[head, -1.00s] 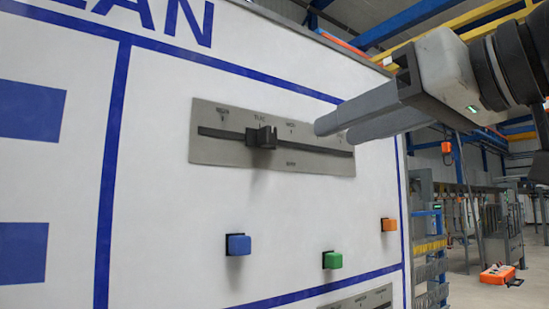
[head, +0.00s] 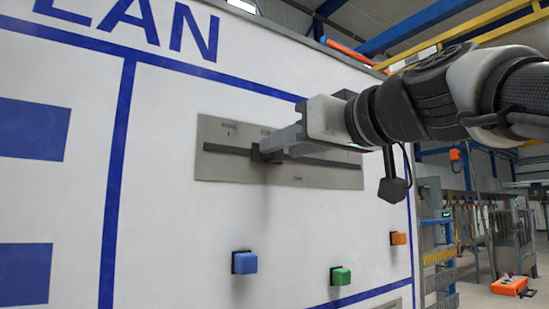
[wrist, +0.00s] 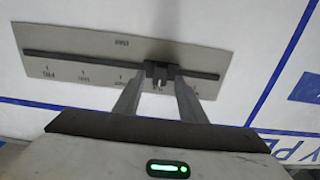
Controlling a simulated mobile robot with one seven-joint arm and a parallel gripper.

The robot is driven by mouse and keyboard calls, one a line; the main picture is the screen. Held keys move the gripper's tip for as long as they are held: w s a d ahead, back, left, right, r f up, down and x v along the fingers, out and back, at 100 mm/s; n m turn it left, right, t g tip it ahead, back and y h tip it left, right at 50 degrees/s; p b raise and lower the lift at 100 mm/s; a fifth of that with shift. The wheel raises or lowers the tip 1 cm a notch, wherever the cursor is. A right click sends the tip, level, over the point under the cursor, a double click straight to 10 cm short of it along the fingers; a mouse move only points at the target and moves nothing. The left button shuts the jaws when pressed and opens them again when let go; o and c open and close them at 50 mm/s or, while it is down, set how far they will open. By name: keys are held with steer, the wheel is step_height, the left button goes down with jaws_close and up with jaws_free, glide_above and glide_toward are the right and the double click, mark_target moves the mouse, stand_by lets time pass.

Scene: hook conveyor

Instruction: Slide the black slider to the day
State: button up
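The black slider (head: 262,154) sits on a dark horizontal track in a grey label plate (head: 215,168) on the white panel. In the head view it is left of the track's middle, by the second label from the left. In the wrist view the plate is upside down, and the slider (wrist: 160,71) stands right of the middle. My gripper (wrist: 158,78) is open, its fingertips at the slider, one on each side. Small gaps seem to show; contact is unclear. In the head view my gripper (head: 278,145) partly covers the slider and the labels to its right.
Below the plate are a blue button (head: 244,263), a green button (head: 341,276) and an orange button (head: 398,238). Blue stripes mark the panel. The panel's edge is at the right, with a hall of racks beyond.

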steer(key=shift+x, duration=0.95)
jaws_close()
steer(key=shift+d, duration=0.1)
